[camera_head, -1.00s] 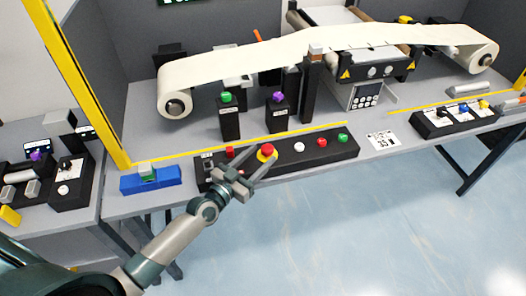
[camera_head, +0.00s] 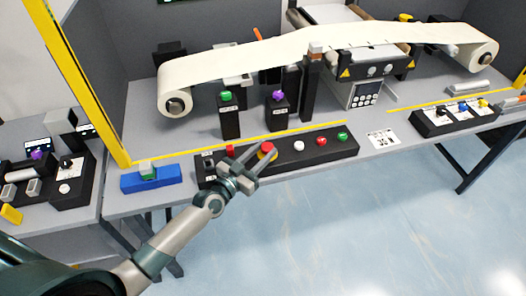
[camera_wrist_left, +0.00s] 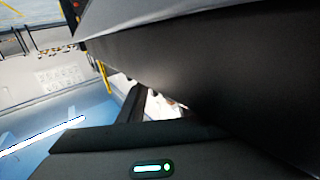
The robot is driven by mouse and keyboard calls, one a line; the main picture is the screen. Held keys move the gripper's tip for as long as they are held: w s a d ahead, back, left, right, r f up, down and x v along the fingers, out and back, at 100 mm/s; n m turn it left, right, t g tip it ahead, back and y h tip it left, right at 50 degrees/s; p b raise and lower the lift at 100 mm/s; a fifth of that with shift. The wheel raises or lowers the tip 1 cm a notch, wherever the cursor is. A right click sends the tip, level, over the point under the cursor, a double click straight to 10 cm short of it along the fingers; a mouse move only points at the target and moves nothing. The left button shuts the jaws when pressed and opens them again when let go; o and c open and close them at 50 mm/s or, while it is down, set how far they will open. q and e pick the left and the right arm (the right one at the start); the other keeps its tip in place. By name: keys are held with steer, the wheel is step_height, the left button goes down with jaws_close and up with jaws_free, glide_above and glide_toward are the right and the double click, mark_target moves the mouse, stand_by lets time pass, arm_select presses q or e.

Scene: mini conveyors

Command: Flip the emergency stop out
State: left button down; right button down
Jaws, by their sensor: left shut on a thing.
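The emergency stop (camera_head: 267,148) is a red mushroom button on a yellow ring, set in the long black control panel (camera_head: 285,159) at the table's front edge. My left gripper (camera_head: 259,154) reaches it from the front left, its two fingers at either side of the button and shut on it. In the left wrist view dark surfaces close to the camera fill much of the picture, and the button cannot be made out there. My right gripper is not in view.
Red, white and green buttons (camera_head: 299,146) sit along the same panel. Two black posts (camera_head: 230,122) with green and purple knobs stand behind. Open floor lies in front.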

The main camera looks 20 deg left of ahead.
arm_select(q)
steer(key=shift+r+p, duration=0.45)
steer(key=shift+r, duration=0.3)
steer(key=c, duration=1.3)
jaws_free()
steer(key=shift+s+f, duration=0.1)
steer(key=shift+s+a, duration=0.2)
steer(key=shift+s, duration=0.25)
steer(key=shift+b+v, duration=2.05)
steer(key=shift+v, duration=6.1)
